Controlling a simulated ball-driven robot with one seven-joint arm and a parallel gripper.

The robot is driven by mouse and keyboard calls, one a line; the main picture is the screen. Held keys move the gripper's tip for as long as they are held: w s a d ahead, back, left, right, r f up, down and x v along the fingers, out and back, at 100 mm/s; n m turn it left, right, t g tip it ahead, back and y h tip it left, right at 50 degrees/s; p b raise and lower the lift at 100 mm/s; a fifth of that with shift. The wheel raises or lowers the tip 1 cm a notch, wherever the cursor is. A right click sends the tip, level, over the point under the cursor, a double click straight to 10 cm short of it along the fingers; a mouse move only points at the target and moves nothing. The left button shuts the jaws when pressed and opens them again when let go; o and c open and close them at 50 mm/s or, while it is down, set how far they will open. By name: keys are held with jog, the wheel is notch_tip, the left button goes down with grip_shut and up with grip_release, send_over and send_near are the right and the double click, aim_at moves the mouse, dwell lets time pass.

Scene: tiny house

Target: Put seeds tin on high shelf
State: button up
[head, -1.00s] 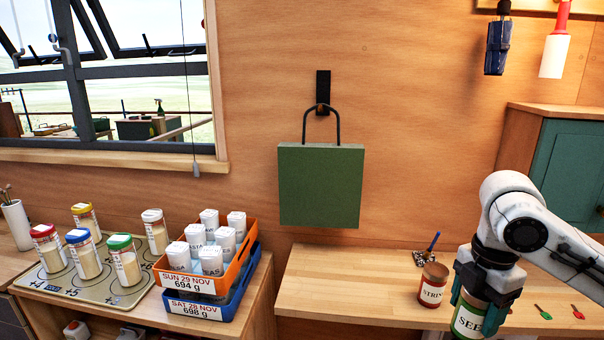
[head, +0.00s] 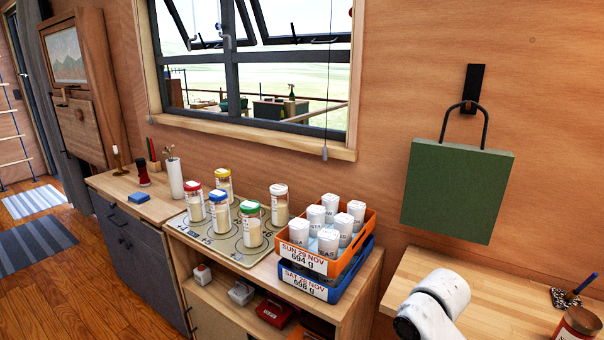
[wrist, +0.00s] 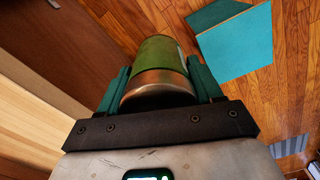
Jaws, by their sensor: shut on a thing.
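The seeds tin (wrist: 158,65), green-labelled with a copper-coloured end, is held between the two teal fingers of my gripper (wrist: 160,85) in the wrist view. My gripper is shut on it. In the head view only a white part of my arm shows at the bottom right; the gripper and tin are out of that picture. I cannot make out a high shelf in the current views.
The workbench (head: 480,290) is at the right, with a brown-lidded jar (head: 578,325) at its edge. Stacked orange (head: 318,262) and blue trays of white-lidded jars stand on a cabinet beside several capped jars. Wooden floor (head: 75,285) is open at the left.

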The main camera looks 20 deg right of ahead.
jog(key=s+a+f+m, duration=0.3)
jog(key=a+f, duration=0.8)
jog(key=a, duration=0.3)
jog(key=shift+a+f, duration=0.15)
jog(key=shift+a, duration=0.1)
